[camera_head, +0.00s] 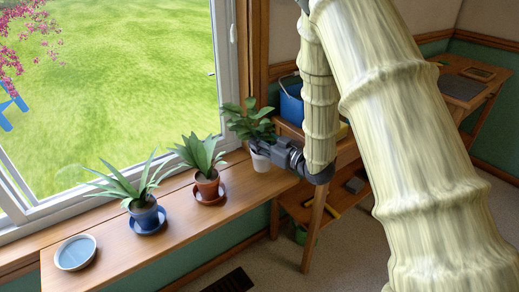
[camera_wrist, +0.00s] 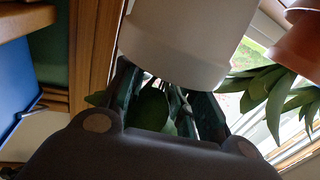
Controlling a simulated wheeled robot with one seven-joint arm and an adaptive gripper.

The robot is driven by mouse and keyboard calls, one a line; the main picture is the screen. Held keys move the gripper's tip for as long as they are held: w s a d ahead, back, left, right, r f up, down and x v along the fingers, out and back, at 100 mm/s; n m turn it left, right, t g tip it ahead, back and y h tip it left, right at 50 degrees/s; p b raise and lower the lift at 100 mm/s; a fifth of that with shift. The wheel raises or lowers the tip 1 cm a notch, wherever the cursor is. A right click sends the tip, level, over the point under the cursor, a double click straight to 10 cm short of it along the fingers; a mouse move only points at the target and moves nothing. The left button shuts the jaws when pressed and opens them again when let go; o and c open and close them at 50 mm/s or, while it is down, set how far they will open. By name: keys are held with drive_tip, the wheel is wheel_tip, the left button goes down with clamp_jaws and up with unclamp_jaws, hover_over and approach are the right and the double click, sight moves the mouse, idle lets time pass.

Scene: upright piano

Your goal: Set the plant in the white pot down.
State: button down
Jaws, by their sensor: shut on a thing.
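The plant in the white pot (camera_head: 261,162) has broad green leaves (camera_head: 247,121) and is upright at the right end of the window sill (camera_head: 178,222). My gripper (camera_head: 267,148) is shut on it from the right, near the pot's upper part. In the wrist view the white pot (camera_wrist: 185,40) appears inverted, with my gripper's fingers (camera_wrist: 165,105) reaching toward its rim and leaves between them. I cannot tell whether the pot's base touches the sill.
A terracotta-potted plant (camera_head: 208,185) on a red saucer stands left of the white pot. A blue-potted plant (camera_head: 146,213) on a blue saucer is farther left. A shallow pale dish (camera_head: 76,253) sits at the left end. The window frame (camera_head: 230,70) is behind; a wooden table with a blue bin (camera_head: 291,100) is right.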

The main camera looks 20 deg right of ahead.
drive_tip(key=shift+w+d+f, duration=0.15)
drive_tip(key=shift+w+f, duration=0.05)
drive_tip(key=shift+f, duration=0.15)
wheel_tip(320, 180, down, 3)
drive_tip(key=shift+b, duration=0.65)
drive_tip(key=shift+r, duration=0.1)
drive_tip(key=c, duration=1.1)
unclamp_jaws()
